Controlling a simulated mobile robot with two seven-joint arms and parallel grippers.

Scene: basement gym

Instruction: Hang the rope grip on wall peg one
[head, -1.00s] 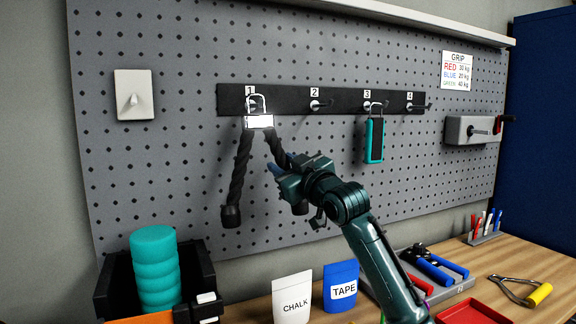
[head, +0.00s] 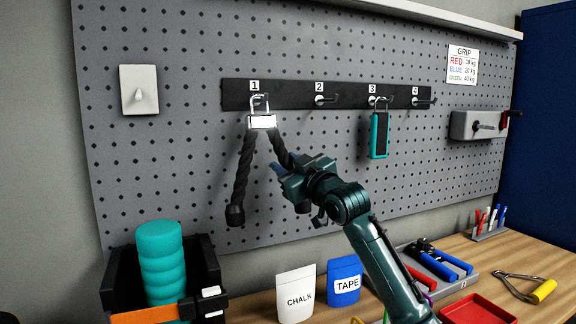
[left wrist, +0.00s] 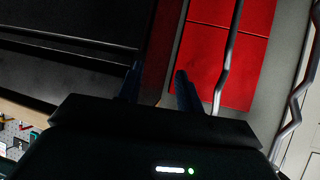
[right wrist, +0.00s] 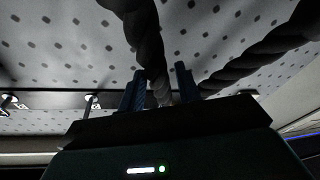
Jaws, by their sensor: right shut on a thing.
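The rope grip (head: 242,170) is a black twisted rope with two hanging strands, capped ends and a silver metal clip (head: 262,122) on top. The clip's loop overlaps wall peg one (head: 256,102), under label 1. I cannot tell whether the loop is around the peg or just in front of it. My right gripper (head: 282,171) is shut on the right-hand strand below the clip. The right wrist view shows the strand between its fingers (right wrist: 159,90). My left gripper (left wrist: 160,88) is open and empty, away from the pegboard, and only its wrist view shows it.
The black rail (head: 290,96) also has peg two (head: 324,99), peg three holding a teal-framed black grip (head: 379,136), and peg four (head: 420,101). Below stand a chalk pouch (head: 295,296), a tape pouch (head: 343,281) and a black bin (head: 205,265) with a teal roller.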

